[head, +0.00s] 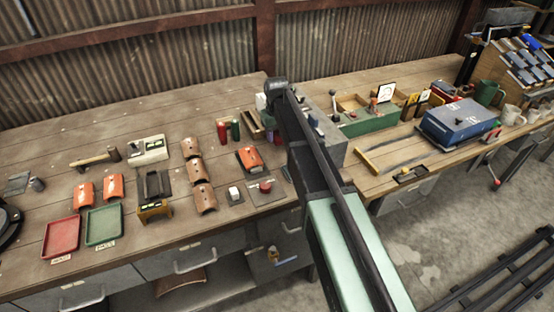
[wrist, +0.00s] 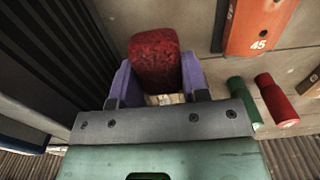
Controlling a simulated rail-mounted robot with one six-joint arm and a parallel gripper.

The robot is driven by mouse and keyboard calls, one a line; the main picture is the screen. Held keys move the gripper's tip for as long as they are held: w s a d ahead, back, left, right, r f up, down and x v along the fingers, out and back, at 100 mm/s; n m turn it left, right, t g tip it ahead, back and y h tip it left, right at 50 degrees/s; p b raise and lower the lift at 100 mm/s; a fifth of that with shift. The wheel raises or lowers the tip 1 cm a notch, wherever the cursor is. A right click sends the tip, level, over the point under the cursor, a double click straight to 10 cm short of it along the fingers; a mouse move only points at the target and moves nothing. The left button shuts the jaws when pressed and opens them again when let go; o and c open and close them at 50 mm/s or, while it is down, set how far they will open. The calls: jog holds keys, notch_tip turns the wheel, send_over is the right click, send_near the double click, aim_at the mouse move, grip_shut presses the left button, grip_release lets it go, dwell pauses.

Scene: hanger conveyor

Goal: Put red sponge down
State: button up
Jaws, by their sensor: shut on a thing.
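In the wrist view, my gripper (wrist: 158,68) is shut on the red sponge (wrist: 154,55). The sponge is dark red and rounded, and it sticks out past the two purple fingers that press its sides. A pale, blurred patch shows between the fingers below the sponge; I cannot tell what it is.
Red (head: 222,132) and green (head: 235,130) cylinders stand left of my arm on the wooden bench (head: 100,130). An orange piece (head: 249,158) lies near them. A grey box (head: 325,125) stands close on the arm's right. Red (head: 61,237) and green (head: 103,226) trays lie front left.

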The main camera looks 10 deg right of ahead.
aim_at(277, 149)
jog(key=shift+f, duration=0.2)
notch_tip(277, 149, down, 5)
jog(key=b, duration=0.4)
jog(key=shift+r, duration=0.55)
jog(key=shift+f, duration=0.3)
jog(key=o, duration=0.8)
jog(key=shift+r, duration=0.1)
